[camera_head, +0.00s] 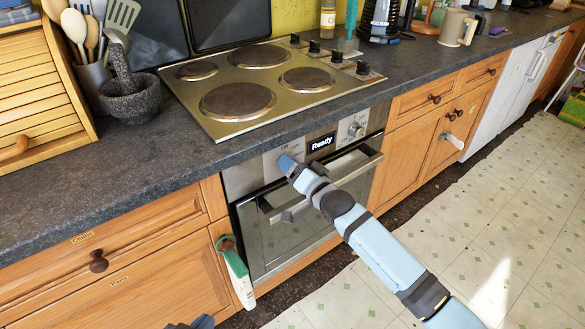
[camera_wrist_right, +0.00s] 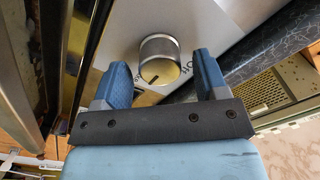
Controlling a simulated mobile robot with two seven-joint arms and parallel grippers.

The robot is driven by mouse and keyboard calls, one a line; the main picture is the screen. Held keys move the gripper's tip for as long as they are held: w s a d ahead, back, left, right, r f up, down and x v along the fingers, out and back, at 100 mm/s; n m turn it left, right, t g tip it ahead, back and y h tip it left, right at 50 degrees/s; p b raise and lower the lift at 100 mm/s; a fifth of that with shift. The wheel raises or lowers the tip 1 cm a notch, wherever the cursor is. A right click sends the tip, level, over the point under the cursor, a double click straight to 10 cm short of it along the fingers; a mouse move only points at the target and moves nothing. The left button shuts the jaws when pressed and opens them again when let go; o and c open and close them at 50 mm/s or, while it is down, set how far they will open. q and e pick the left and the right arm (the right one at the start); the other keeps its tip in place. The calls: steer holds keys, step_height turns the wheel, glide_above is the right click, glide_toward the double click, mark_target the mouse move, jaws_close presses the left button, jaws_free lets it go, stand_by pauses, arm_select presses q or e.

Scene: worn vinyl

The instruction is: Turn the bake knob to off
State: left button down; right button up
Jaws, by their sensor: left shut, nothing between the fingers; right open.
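A round silver knob (camera_wrist_right: 159,60) shows in the right wrist view on the oven's metal panel (camera_wrist_right: 205,28), between the two blue fingers of my right gripper (camera_wrist_right: 158,80). The fingers are open and apart; I cannot tell whether either touches the knob. A dark pointer mark is on its face, toward the lower left. In the head view my right gripper (camera_head: 287,164) covers the left part of the oven panel, below printed lettering, and hides this knob. A second silver knob (camera_head: 356,130) is right of the "Ready" display (camera_head: 321,143). My left gripper (camera_head: 190,323) is shut and empty at the bottom edge.
The oven door handle (camera_head: 325,184) runs below the panel, close to my right arm. The counter edge overhangs above it. A hob (camera_head: 265,85) with its own dark knobs lies on top. A green-and-white tool (camera_head: 235,271) hangs left of the oven. The floor at right is clear.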

steer(key=shift+w+a, duration=0.3)
steer(key=shift+w, duration=0.05)
steer(key=shift+c, duration=0.5)
steer(key=c, duration=0.8)
steer(key=shift+c, duration=0.2)
